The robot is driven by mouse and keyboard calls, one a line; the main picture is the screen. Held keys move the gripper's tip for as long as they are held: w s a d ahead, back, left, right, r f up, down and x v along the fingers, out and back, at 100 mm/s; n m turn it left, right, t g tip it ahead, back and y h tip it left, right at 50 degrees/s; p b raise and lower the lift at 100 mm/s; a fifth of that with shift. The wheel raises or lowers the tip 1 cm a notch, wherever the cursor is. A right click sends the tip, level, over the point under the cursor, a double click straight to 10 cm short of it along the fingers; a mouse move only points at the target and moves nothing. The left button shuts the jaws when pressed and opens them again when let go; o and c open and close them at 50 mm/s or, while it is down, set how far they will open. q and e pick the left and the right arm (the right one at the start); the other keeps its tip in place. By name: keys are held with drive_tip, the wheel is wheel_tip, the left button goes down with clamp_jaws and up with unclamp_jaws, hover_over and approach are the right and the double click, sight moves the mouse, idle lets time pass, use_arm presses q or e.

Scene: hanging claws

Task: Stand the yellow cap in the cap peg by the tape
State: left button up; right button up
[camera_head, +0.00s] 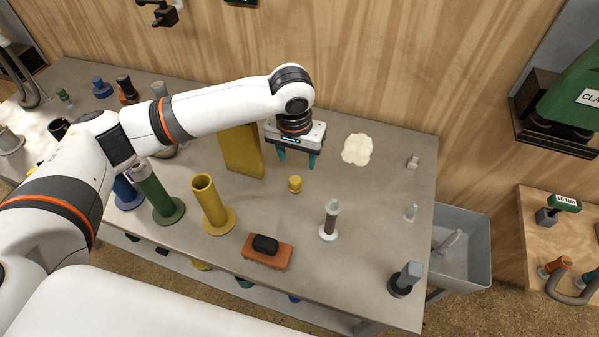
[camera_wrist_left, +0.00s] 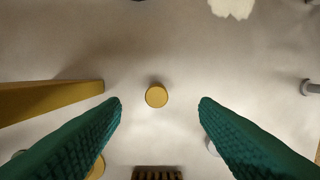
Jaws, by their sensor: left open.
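The yellow cap (camera_head: 295,184) is a short yellow cylinder on the grey table. In the left wrist view the cap (camera_wrist_left: 157,96) shows as a round yellow disc, centred between the fingers. My left gripper (camera_head: 297,158) is open and empty, its green fingers pointing down above the table near the cap. In the left wrist view the fingers of the gripper (camera_wrist_left: 160,101) are spread wide, not touching the cap. I cannot tell which of the upright pieces is the cap peg, and I cannot make out a tape. My right gripper is out of view.
A tall yellow block (camera_head: 242,152) stands left of the gripper. A yellow tube (camera_head: 209,203) and a green tube (camera_head: 161,197) stand further left. A brush (camera_head: 267,251) lies in front, a grey-handled piece (camera_head: 330,220) stands right. A grey bin (camera_head: 464,248) adjoins the table's right edge.

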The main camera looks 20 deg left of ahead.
sight(295, 180)
use_arm(q)
drive_tip(key=f, duration=0.1)
drive_tip(key=s+f, duration=0.1)
drive_tip(key=f, duration=0.1)
drive_tip(key=shift+s+f, duration=0.15)
drive_tip(key=shift+s, duration=0.05)
drive_tip(key=shift+w+f+p, duration=0.2)
drive_tip(key=shift+f+p, duration=0.1)
drive_tip(key=shift+f, duration=0.05)
drive_tip(key=f, duration=0.2)
drive_tip(key=f+p, duration=0.1)
drive_tip(key=f, duration=0.1)
drive_tip(key=shift+w+a+f, duration=0.1)
drive_tip(key=shift+w+a, duration=0.2)
drive_tip(key=shift+w, duration=0.05)
drive_tip(key=shift+f, duration=0.35)
drive_tip(key=shift+w+f, duration=0.15)
drive_tip(key=shift+f, duration=0.15)
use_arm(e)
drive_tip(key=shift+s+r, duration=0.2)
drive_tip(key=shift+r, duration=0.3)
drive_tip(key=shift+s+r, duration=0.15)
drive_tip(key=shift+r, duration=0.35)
use_arm(q)
drive_tip(key=c, duration=1)
